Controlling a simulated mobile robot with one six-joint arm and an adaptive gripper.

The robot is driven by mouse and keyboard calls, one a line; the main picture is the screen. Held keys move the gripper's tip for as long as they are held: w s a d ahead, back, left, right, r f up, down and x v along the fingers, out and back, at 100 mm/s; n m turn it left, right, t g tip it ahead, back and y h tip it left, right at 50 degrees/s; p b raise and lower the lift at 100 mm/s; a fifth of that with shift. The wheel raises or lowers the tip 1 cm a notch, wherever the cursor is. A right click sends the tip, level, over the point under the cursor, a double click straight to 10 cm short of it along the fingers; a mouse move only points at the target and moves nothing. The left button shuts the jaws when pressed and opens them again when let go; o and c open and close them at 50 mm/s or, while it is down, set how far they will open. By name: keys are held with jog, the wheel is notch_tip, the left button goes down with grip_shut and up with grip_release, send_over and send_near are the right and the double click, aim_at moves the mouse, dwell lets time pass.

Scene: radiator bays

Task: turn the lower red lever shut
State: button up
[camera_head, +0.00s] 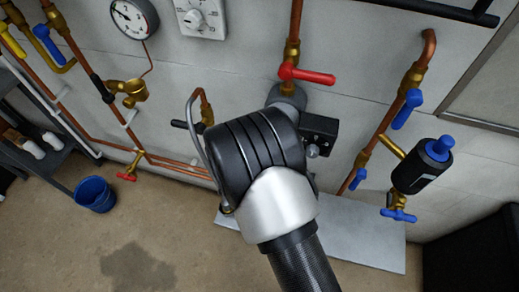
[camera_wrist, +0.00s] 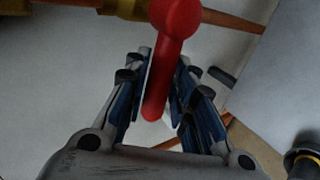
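A red lever (camera_wrist: 165,65) fills the middle of the wrist view. Its round hub is at the top, by a brass fitting, and its arm points down across the horizontal-looking pipe. The fingers of my gripper (camera_wrist: 166,62) stand on either side of the lever, very close to it; whether they press on it cannot be told. In the head view my wrist hides the fingers and this lever. Another red lever (camera_head: 306,76) there points right from a vertical copper pipe, just above my wrist, with no fingers on it.
A pressure gauge (camera_head: 134,18) and a white dial box (camera_head: 201,17) hang at upper left. Blue-handled valves and a black cylinder (camera_head: 422,168) are at right. A blue bucket (camera_head: 94,194) stands on the floor at left. A grey panel (camera_head: 362,245) lies below my wrist.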

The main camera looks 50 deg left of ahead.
jog(key=o, duration=0.3)
jog(key=shift+w, duration=0.1)
jog(key=v, duration=1.2)
jog(key=shift+f, duration=0.1)
